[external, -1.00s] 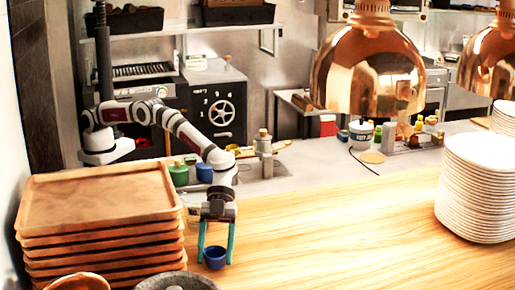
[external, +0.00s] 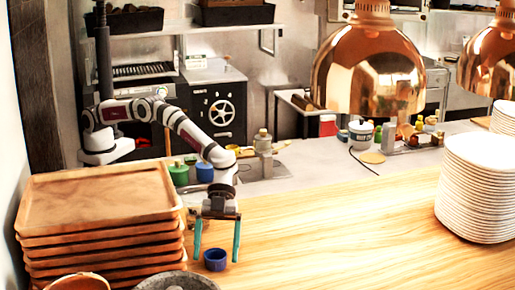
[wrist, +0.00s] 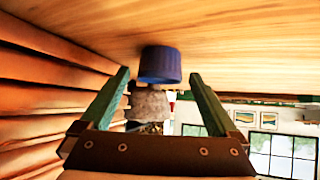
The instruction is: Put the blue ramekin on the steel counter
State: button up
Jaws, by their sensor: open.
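The small blue ramekin (external: 215,261) stands upright on the wooden counter, right of the tray stack. My gripper (external: 216,258) points down over it, fingers spread to either side with gaps between them and the ramekin. In the wrist view the ramekin (wrist: 160,66) shows between and just beyond the open fingertips (wrist: 159,74). Nothing is held. The grey steel counter (external: 318,160) lies behind the wooden one.
Stacked wooden trays (external: 100,200) stand close on the left. A grey stone bowl (external: 176,282) is in front. White plates (external: 485,190) stand at the right, under copper lamps (external: 368,70). Green (external: 179,175) and blue (external: 204,173) containers and a bottle (external: 263,142) sit behind. The middle wood is clear.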

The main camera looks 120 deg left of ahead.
jog(key=v, duration=1.5)
jog(key=s+a+r+n+g+y, duration=0.1)
jog(key=s+a+y, duration=0.1)
jog(key=s, duration=0.8)
jog(key=s+a+r+n+g+y, duration=0.1)
jog(key=s+a, duration=0.4)
jog(key=s, duration=0.6)
jog(key=s+a+r+n+g+y, duration=0.1)
jog(key=s+a+r+n+y, duration=0.1)
jog(key=s, duration=0.8)
jog(key=a+y, duration=0.1)
jog(key=y, duration=0.1)
jog(key=shift+s+a+r+n+g+y, duration=0.3)
jog(key=shift+r+n+g, duration=0.1)
jog(key=shift+o, duration=0.3)
jog(key=s+a+f+n+y, duration=0.3)
jog(key=s+a, duration=0.4)
jog(key=s, duration=0.5)
jog(key=shift+s+a+y, duration=0.35)
jog(key=shift+a+y, duration=0.05)
jog(key=shift+y, duration=0.1)
